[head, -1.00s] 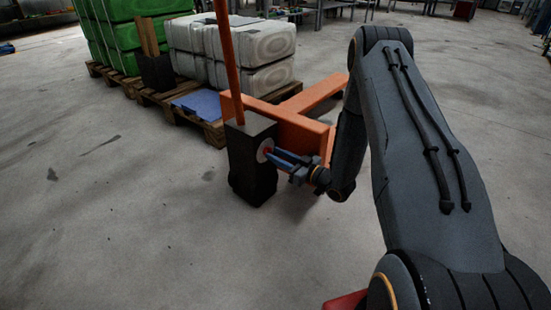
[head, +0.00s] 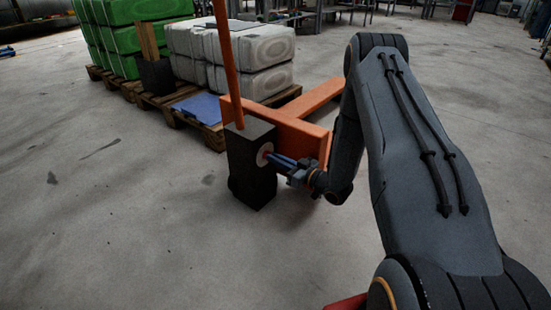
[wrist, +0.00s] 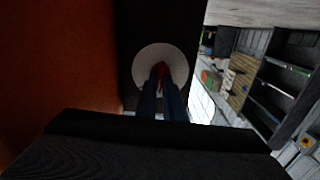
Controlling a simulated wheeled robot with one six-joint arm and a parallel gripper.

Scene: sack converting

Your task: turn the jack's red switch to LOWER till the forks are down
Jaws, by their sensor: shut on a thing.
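The orange pallet jack (head: 300,137) stands on the floor with its upright handle and a black housing (head: 252,175) at its near end. A pale round dial (head: 265,154) is on the housing's right side. My gripper (head: 272,157) reaches it from the right, its blue fingers shut on the red switch. In the wrist view the red switch (wrist: 160,69) sits between the fingertips, at the middle of the pale disc (wrist: 178,56). The fingers hide part of the switch. I cannot read any marking on the dial. One orange fork (head: 315,97) shows behind, close to the floor.
Wooden pallets (head: 212,133) with white wrapped stacks (head: 262,81), green stacks (head: 120,40) and a blue sheet (head: 200,106) stand behind the jack. The concrete floor at left and front is clear.

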